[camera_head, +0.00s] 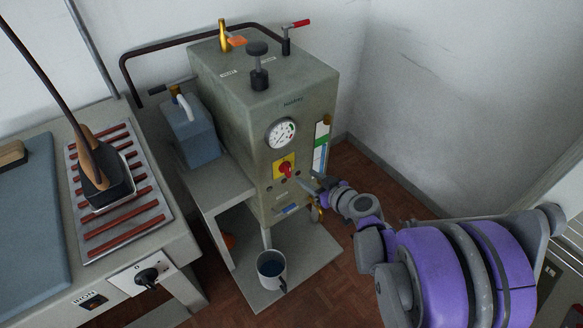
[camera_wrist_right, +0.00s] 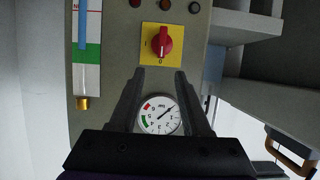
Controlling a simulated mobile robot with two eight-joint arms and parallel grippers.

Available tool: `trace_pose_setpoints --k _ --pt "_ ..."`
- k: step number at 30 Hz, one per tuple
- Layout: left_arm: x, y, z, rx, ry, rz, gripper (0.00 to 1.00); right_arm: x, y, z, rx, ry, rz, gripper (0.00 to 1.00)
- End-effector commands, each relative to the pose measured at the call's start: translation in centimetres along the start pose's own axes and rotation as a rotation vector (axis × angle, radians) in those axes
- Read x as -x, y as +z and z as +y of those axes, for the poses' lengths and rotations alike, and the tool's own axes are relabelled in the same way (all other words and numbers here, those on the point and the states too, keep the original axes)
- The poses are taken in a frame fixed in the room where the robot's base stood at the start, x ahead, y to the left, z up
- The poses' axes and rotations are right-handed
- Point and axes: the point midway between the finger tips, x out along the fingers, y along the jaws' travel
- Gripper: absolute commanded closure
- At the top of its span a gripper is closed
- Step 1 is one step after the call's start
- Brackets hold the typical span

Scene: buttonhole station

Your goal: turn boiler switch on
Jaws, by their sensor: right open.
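The boiler (camera_head: 250,120) is a grey-green box with a round gauge (camera_head: 282,133) on its front. Below the gauge is a red rotary switch (camera_head: 286,170) on a yellow plate. In the right wrist view, the switch (camera_wrist_right: 162,42) has its red handle upright in the picture, in line with the 0 mark at the plate's bottom; an I mark is at the left. My right gripper (camera_wrist_right: 160,76) is open and empty, its fingertips just short of the plate in that view. In the head view the right gripper (camera_head: 306,187) is at the switch's lower right. Contact cannot be seen.
A striped level tube (camera_head: 321,147) is right of the gauge. Small lamps (camera_wrist_right: 165,4) sit beside the switch plate. A blue-grey tank (camera_head: 188,135) stands left of the boiler. An iron (camera_head: 103,185) rests on a slatted rack. A mug (camera_head: 271,268) stands on the lower shelf.

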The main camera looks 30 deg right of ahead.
Motion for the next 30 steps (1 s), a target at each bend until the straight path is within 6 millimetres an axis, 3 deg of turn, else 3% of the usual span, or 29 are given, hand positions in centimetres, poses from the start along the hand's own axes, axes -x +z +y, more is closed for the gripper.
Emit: trace_pose_setpoints --k 9,15,27,30 --pt "-1.9 0.6 0.0 0.0 0.0 -0.007 0.65 -6.2 0.3 -0.2 0.0 -0.005 -0.003 0.53" --pt "-2.5 0.8 0.0 0.0 0.0 -0.009 0.65 -8.8 0.2 -0.2 0.0 -0.004 -0.003 0.53" --pt "-2.7 0.8 0.0 0.0 0.0 -0.009 0.65 -9.5 0.1 -0.2 0.0 -0.003 -0.002 0.53" --pt "-2.7 0.8 0.0 0.0 0.0 -0.009 0.65 -9.5 0.1 -0.2 0.0 -0.003 -0.002 0.69"
